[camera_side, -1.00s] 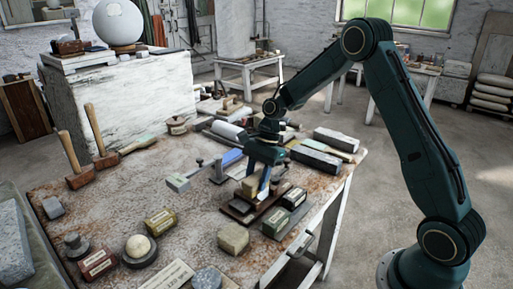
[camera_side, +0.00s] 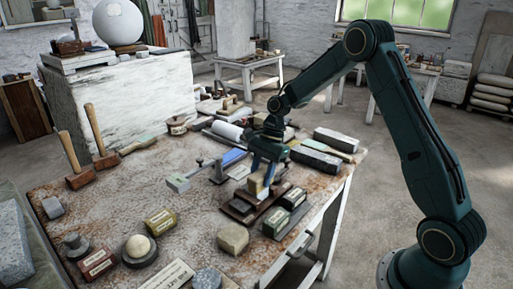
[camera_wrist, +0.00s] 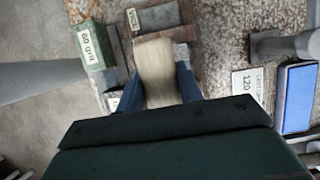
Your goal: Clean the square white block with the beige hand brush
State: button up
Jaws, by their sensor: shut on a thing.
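My gripper (camera_side: 260,183) is over the dark wooden rack (camera_side: 238,208) near the table's right edge. Its blue fingers (camera_wrist: 162,88) are shut on the beige hand brush (camera_wrist: 156,65), with one finger on each side. The brush also shows between the fingers in the side view (camera_side: 255,186); whether it touches the rack is unclear. A large square white block (camera_side: 130,105) with rough, weathered faces stands at the back left of the table, well apart from my gripper.
Mallets (camera_side: 75,160) stand at the left. The table's middle left is fairly clear.

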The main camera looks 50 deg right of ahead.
aim_at(252, 178)
jog(key=shift+a, duration=0.1)
jog(key=shift+a, duration=1)
jog(key=shift+a, duration=0.1)
jog(key=shift+a, duration=1)
jog(key=shift+d, duration=0.1)
jog(key=shift+d, duration=1.05)
jog(key=shift+d, duration=1.05)
